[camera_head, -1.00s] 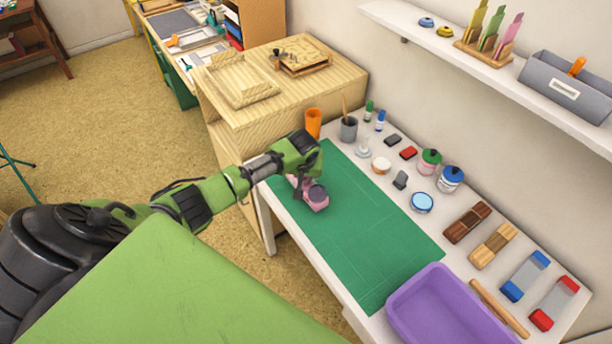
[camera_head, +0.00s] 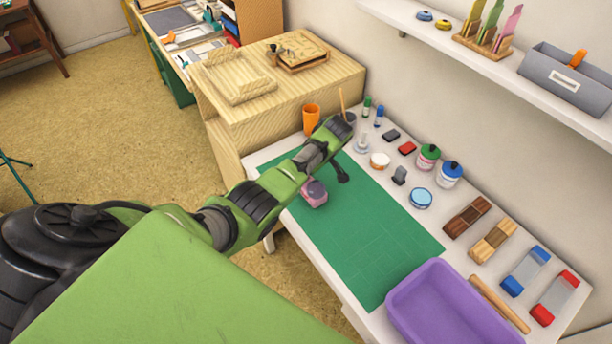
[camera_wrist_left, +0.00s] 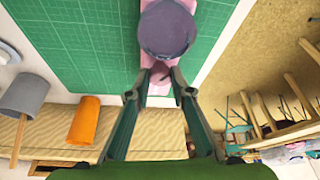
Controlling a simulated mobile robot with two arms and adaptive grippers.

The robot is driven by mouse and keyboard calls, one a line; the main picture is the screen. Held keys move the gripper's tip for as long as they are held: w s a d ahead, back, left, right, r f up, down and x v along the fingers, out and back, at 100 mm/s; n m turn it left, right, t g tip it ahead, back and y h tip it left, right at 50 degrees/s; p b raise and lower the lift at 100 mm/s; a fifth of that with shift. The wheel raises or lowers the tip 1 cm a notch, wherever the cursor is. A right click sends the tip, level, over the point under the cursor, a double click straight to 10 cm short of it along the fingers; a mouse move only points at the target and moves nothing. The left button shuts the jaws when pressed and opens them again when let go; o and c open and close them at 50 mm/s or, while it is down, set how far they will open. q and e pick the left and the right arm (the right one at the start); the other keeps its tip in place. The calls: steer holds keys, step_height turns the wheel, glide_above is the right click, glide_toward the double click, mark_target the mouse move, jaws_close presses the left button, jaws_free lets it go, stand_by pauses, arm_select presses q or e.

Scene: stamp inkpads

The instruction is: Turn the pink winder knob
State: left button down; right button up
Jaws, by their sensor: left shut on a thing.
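A small pink tape-like device with a round mauve-grey top (camera_head: 313,193) sits on the green cutting mat (camera_head: 370,240), near its far left end. It shows close up at the top of the left wrist view (camera_wrist_left: 168,28). My left gripper (camera_wrist_left: 160,76) is shut on the pink winder knob (camera_wrist_left: 158,87), which sticks out from the near end of the device in that view. The fingers cover part of the knob. In the head view my left arm passes over the device's far side and hides the grip. My right gripper is in neither view.
An orange cup (camera_head: 311,118) and a grey cup (camera_head: 350,116) stand by the mat's far end, close to my left arm. Bottles, jars and blocks line the wall side. A purple tray (camera_head: 398,306) is at the front. The mat's middle is clear.

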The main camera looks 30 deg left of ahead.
arm_select(q)
steer(key=n+b, duration=0.1)
steer(key=b, duration=0.1)
steer(key=n+g+b, duration=0.1)
steer(key=n, duration=0.1)
steer(key=shift+w+f+n+b, duration=0.15)
steer(key=shift+f+n+b, duration=0.15)
steer(key=shift+b, duration=0.05)
steer(key=shift+r+n+g+b, duration=0.25)
steer(key=shift+n+g+b, duration=0.45)
steer(key=shift+n+b, duration=0.75)
steer(key=c, duration=2.1)
jaws_free()
steer(key=shift+w+r, duration=0.1)
steer(key=shift+r, duration=0.05)
steer(key=v, duration=1.1)
steer(key=shift+r, duration=0.4)
